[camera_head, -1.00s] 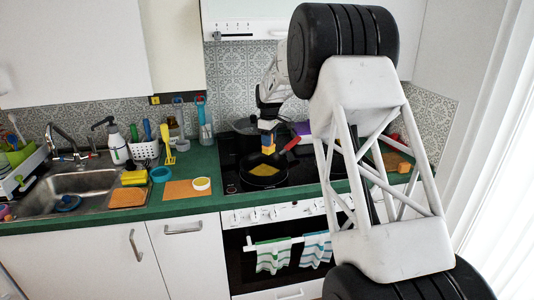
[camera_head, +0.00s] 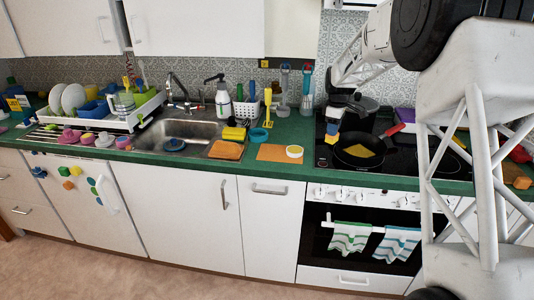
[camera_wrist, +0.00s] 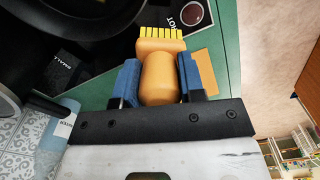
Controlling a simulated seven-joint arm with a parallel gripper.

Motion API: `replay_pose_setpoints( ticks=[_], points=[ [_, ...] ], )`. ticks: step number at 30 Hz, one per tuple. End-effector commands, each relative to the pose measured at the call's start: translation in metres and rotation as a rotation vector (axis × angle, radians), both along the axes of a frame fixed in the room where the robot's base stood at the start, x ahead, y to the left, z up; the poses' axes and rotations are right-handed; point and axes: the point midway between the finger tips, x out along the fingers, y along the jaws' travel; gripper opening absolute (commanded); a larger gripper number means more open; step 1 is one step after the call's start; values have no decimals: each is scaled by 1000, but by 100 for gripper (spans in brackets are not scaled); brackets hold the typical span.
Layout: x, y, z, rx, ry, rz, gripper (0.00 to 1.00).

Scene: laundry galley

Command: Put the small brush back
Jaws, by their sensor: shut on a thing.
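The small brush, with an orange handle and yellow bristles (camera_wrist: 163,62), is gripped between the blue fingers of my gripper (camera_wrist: 160,82) in the wrist view. Its bristles point away from the wrist. In the head view my gripper (camera_head: 332,138) is above the left part of the hob, near the left rim of the frying pan (camera_head: 359,153), and the brush shows only as a small orange patch. A dark surface marked SMALL (camera_wrist: 62,67) lies left of the brush in the wrist view.
A pot (camera_head: 358,108) stands behind the pan. A red handle (camera_head: 393,130) sticks out right of the pan.

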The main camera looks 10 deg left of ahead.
Motion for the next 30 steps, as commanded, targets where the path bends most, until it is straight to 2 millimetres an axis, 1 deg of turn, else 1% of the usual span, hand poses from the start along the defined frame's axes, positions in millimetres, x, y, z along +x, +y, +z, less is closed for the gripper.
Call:
replay_pose_setpoints(
  ticks=[1,9,15,18,21,24,27,30],
  points=[
    [-9,17,-1,0,1,38,2],
    [-55,93,-11,0,0,238,2],
    [-93,142,-20,0,0,384,2],
    [-110,162,-24,0,0,446,2],
    [-125,178,-26,0,0,497,2],
    [-135,188,-28,0,0,532,2],
    [-141,194,-29,0,-1,555,2],
    [-144,197,-30,0,-1,563,2]
  ],
)
